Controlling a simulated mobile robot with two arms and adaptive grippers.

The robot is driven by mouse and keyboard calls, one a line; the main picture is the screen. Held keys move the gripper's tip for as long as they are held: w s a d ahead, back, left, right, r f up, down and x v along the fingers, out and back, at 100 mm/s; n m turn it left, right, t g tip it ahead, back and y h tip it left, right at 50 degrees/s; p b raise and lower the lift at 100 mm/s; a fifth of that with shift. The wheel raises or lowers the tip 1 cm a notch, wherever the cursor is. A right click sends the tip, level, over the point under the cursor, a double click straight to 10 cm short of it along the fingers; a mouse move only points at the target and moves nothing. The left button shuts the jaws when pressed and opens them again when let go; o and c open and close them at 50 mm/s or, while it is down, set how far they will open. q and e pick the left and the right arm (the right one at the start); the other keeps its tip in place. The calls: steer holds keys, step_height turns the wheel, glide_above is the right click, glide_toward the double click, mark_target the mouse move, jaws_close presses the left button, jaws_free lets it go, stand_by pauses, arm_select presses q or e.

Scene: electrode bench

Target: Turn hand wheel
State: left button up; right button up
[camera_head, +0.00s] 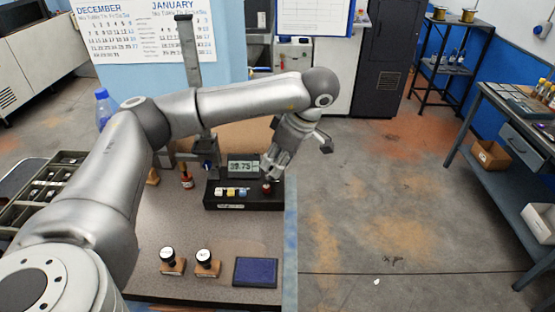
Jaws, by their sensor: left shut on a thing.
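My left arm reaches across the bench from the left, and its gripper (268,177) points down at the right end of a black instrument. The gripper is shut on a small dark red round knob (267,188), which may be the hand wheel; the fingers partly hide it. The black instrument (232,204) has a display (243,168) reading about 39.73 and a row of small pale and yellow buttons. No other hand wheel shows clearly; my arm hides part of the upright stand (190,60) behind. My right gripper is not in view.
A compartment tray (40,205) is at the left. The floor right of the bench is open.

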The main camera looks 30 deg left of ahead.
arm_select(q)
steer(key=m+b, duration=0.1)
steer(key=b, duration=0.1)
steer(key=m+t+b, duration=0.1)
steer(key=m+b, duration=0.1)
steer(key=shift+s+f+t, duration=0.1)
steer(key=shift+f+t, duration=0.2)
steer(key=shift+r+m+b, duration=0.25)
steer(key=shift+m+b, duration=0.1)
steer(key=shift+m, duration=0.55)
steer(key=o, duration=1)
